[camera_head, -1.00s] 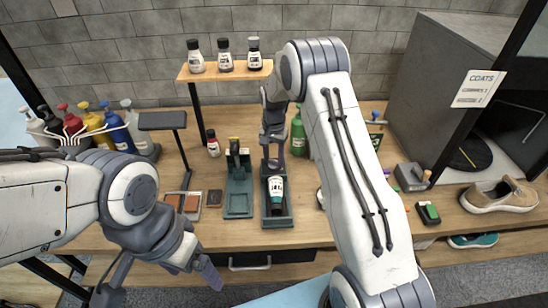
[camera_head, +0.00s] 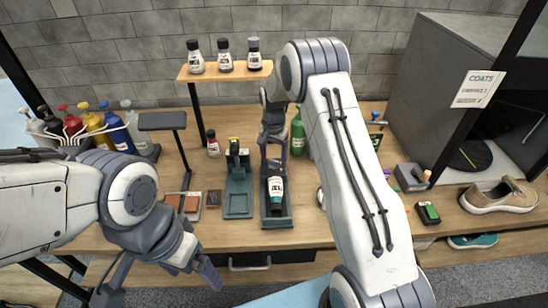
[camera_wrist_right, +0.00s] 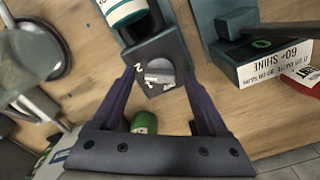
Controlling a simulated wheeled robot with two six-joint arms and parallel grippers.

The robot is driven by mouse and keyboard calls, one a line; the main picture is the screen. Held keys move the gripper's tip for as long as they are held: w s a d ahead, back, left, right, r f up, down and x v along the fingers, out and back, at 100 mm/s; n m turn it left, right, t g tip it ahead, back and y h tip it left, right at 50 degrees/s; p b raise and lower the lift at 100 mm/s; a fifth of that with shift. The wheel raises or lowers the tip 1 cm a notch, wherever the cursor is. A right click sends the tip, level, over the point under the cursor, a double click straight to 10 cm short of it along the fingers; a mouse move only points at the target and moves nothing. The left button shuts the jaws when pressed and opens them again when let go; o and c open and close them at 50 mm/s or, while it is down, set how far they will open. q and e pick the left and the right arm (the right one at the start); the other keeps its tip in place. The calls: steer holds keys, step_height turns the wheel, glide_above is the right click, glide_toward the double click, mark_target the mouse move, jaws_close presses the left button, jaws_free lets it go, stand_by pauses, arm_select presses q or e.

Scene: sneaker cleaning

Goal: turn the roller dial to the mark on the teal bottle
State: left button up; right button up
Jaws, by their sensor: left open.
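The bottle with a white label and teal band (camera_head: 276,192) lies in a dark green holder (camera_head: 277,221). The right wrist view shows part of the bottle (camera_wrist_right: 124,12) with its label cut off. On the holder's end block is a round grey roller dial (camera_wrist_right: 158,74) beside printed marks that look like 1 and 2. My right gripper (camera_wrist_right: 162,84) is open, one finger on each side of the dial, with gaps that look clear; it also shows in the head view (camera_head: 274,158). My left gripper (camera_head: 208,276) is open and empty, low in front of the table. The bottle's mark is unreadable.
A second green holder (camera_head: 238,208) stands left of the first. A green bottle (camera_head: 297,134) stands behind, near my right arm. A shelf (camera_head: 226,74) carries small bottles. A sneaker (camera_head: 499,195) and a grey cabinet (camera_head: 440,95) are on the right.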

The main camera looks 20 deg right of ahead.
step_height(320, 180, up, 10)
steer(key=b, duration=0.2)
steer(key=shift+r, duration=0.25)
stand_by(0.3)
